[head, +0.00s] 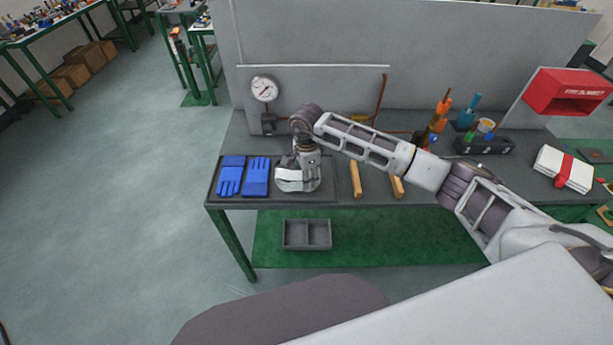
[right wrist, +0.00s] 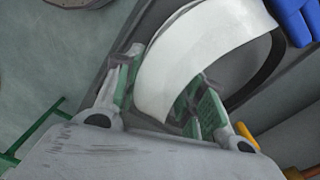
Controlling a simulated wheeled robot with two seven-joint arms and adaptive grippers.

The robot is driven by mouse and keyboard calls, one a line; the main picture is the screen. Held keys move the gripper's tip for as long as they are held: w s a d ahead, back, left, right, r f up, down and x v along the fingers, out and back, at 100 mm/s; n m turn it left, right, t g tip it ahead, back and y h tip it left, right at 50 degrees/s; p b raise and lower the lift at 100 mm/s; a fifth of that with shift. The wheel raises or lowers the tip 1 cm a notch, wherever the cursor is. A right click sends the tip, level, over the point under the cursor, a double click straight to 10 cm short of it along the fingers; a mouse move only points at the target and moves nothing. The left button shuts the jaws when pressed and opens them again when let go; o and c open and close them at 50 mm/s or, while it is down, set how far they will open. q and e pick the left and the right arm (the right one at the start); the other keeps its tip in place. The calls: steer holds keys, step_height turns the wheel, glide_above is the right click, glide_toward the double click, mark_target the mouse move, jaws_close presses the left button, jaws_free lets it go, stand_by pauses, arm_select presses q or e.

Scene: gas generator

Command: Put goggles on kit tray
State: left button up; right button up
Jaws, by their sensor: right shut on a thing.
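The goggles (head: 296,183) are white with a curved front. My right gripper (head: 308,163) is shut on them over the right part of the dark kit tray (head: 213,183), at the left end of the workbench. In the right wrist view the goggles (right wrist: 205,42) sit between the green-padded fingers of the gripper (right wrist: 165,88), with a dark band behind them. I cannot tell whether the goggles touch the tray. Two blue gloves (head: 231,174) lie in the tray to their left. My left gripper is not in view.
Two tan handles (head: 356,180) lie on the bench right of the tray. A pressure gauge (head: 264,88) stands behind it. Upright tools (head: 438,118) and a white box with a red ribbon (head: 564,166) are farther right. A grey divided bin (head: 307,234) sits below on the green shelf.

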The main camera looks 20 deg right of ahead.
steer(key=shift+f, duration=0.15)
steer(key=o, duration=1)
steer(key=shift+o, duration=0.2)
step_height(320, 180, up, 12)
steer(key=b, duration=0.2)
stand_by(0.7)
